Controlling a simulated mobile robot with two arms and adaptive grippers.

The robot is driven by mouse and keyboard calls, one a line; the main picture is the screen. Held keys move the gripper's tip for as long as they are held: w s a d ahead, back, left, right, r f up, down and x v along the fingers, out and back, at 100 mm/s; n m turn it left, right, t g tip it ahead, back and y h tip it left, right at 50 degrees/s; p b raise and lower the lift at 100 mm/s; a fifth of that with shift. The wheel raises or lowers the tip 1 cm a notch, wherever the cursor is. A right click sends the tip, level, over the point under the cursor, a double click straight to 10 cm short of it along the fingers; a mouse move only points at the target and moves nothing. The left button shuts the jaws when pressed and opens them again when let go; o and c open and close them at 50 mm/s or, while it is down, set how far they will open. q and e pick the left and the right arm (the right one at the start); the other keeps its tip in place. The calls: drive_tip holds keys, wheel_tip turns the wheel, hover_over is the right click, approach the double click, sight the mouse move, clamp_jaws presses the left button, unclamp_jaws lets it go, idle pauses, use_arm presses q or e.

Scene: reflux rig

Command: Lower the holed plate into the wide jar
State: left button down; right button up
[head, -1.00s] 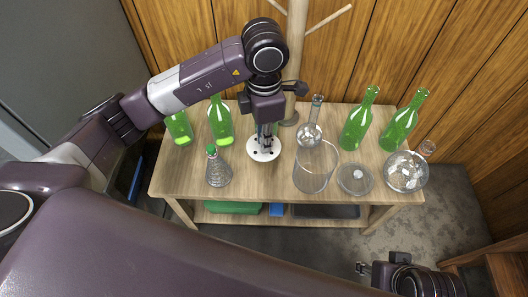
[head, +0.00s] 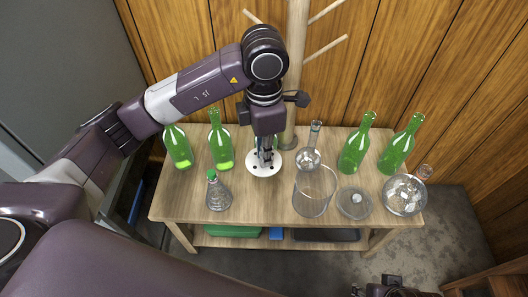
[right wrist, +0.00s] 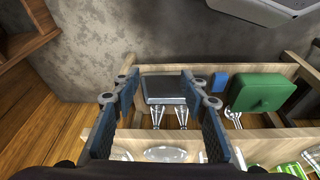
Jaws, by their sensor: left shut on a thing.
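The holed plate (head: 253,168) is a white disc with small dark holes, left of the wide jar and behind it in the head view. My left gripper (head: 265,150) comes down from above and is shut on the middle of the plate. The gap between plate and table is hard to judge. The wide jar (head: 313,199) is clear glass, upright, with its mouth uncovered. My right gripper (right wrist: 158,88) is open and empty in the right wrist view, in front of the table. Only part of it shows at the bottom edge of the head view.
A round-bottomed flask (head: 308,158) stands close behind the jar, and a glass lid (head: 353,203) lies to its right. Green bottles (head: 355,150) stand at both sides. A conical flask (head: 218,194) is front left. A wooden stand (head: 297,70) rises behind the table.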

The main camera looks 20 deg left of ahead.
use_arm(q)
drive_tip(key=shift+r, duration=0.4)
drive_tip(key=shift+r+p, duration=0.75)
drive_tip(key=shift+r, duration=0.15)
drive_tip(key=shift+r+p, duration=0.3)
drive_tip(key=shift+r, duration=0.15)
use_arm(e)
wheel_tip(320, 180, down, 8)
drive_tip(key=shift+a+f+g, duration=0.15)
drive_tip(key=shift+f+g, duration=0.1)
drive_tip(key=shift+g, duration=0.05)
